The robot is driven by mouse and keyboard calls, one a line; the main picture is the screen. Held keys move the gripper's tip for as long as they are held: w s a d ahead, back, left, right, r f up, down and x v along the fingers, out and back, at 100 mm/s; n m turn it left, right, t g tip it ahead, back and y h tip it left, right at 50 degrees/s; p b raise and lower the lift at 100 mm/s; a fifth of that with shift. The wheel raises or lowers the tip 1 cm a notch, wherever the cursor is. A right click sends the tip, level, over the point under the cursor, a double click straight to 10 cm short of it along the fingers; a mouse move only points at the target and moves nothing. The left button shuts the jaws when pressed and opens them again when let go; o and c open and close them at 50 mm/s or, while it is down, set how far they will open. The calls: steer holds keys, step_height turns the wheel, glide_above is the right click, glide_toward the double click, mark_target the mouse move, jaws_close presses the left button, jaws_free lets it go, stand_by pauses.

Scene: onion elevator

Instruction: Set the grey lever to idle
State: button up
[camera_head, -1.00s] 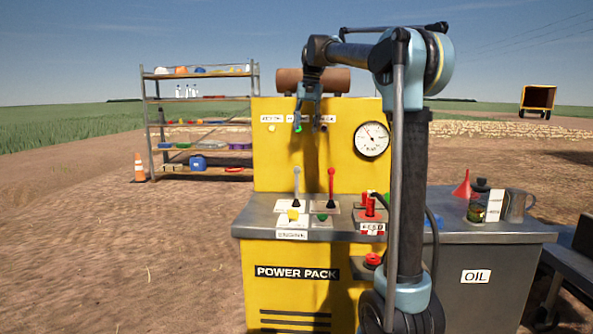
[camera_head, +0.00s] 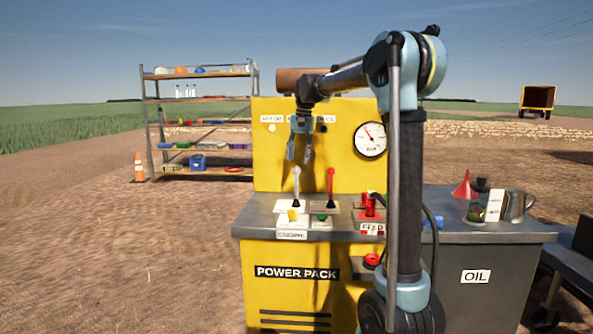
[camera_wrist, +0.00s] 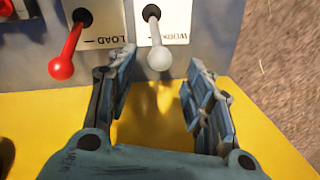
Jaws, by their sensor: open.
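The grey lever (camera_head: 296,184) stands on the left of the power pack's top, its pale knob upward. In the wrist view its round knob (camera_wrist: 159,58) lies just beyond the open fingertips, between their lines. The readable part of its plate says "WORK"; the rest is hidden. The red lever (camera_head: 331,184) stands to its right on the panel; in the wrist view it is at the left by a "LOAD" plate. My gripper (camera_head: 300,158) is open and empty, pointing down above the grey lever, not touching it as far as I can see.
The yellow power pack (camera_head: 294,293) has an upright back panel with a gauge (camera_head: 370,139). A yellow button (camera_head: 293,215) and a green button (camera_head: 322,217) sit before the levers. Red connectors (camera_head: 370,205) stand right of them. A red funnel (camera_head: 464,186) and jug are farther right.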

glide_above(297, 184)
steer(key=w, duration=0.2)
steer(key=shift+f, duration=2.55)
